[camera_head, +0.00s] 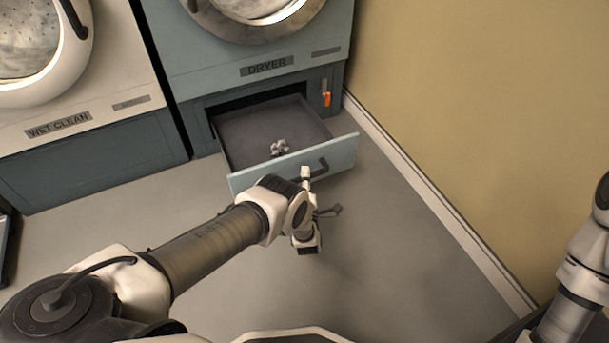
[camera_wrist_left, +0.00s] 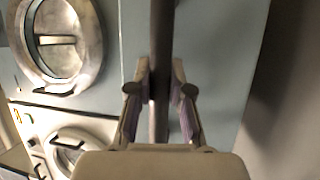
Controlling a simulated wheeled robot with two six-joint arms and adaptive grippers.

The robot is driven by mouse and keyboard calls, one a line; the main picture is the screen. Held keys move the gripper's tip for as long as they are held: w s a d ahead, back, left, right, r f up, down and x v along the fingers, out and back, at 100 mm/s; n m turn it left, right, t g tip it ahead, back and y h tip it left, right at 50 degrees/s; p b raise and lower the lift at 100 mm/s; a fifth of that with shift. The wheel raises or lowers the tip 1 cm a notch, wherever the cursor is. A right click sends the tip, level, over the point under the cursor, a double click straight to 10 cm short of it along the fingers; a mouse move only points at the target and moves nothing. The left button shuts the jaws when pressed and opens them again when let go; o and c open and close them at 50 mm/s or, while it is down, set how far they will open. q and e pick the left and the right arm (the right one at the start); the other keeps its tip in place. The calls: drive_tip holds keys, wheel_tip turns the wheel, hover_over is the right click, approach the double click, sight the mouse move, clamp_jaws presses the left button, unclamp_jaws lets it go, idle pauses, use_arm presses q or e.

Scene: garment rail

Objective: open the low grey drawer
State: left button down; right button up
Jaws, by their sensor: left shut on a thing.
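The low grey drawer (camera_head: 290,165) stands pulled out beneath the dryer in the head view, with its interior showing. A dark bar handle (camera_head: 318,170) is on the drawer front. My left gripper (camera_head: 306,178) is at the handle, and part of it is hidden by my arm. In the left wrist view, the two fingers of my left gripper (camera_wrist_left: 160,92) are closed on the dark handle bar (camera_wrist_left: 160,40), in front of the drawer front (camera_wrist_left: 215,70). My right gripper does not show; only part of my right arm is at the right edge.
The dryer (camera_head: 250,50) stands above the drawer, with an orange-handled switch (camera_head: 327,98) on its base. A wet clean machine (camera_head: 75,110) stands to the left. A yellow wall (camera_head: 480,110) with a white skirting runs along the right. The floor (camera_head: 400,260) ahead is clear.

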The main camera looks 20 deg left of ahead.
use_arm(q)
drive_tip(key=c, duration=1.1)
unclamp_jaws()
drive_tip(key=shift+o, duration=0.2)
drive_tip(key=v, duration=1.2)
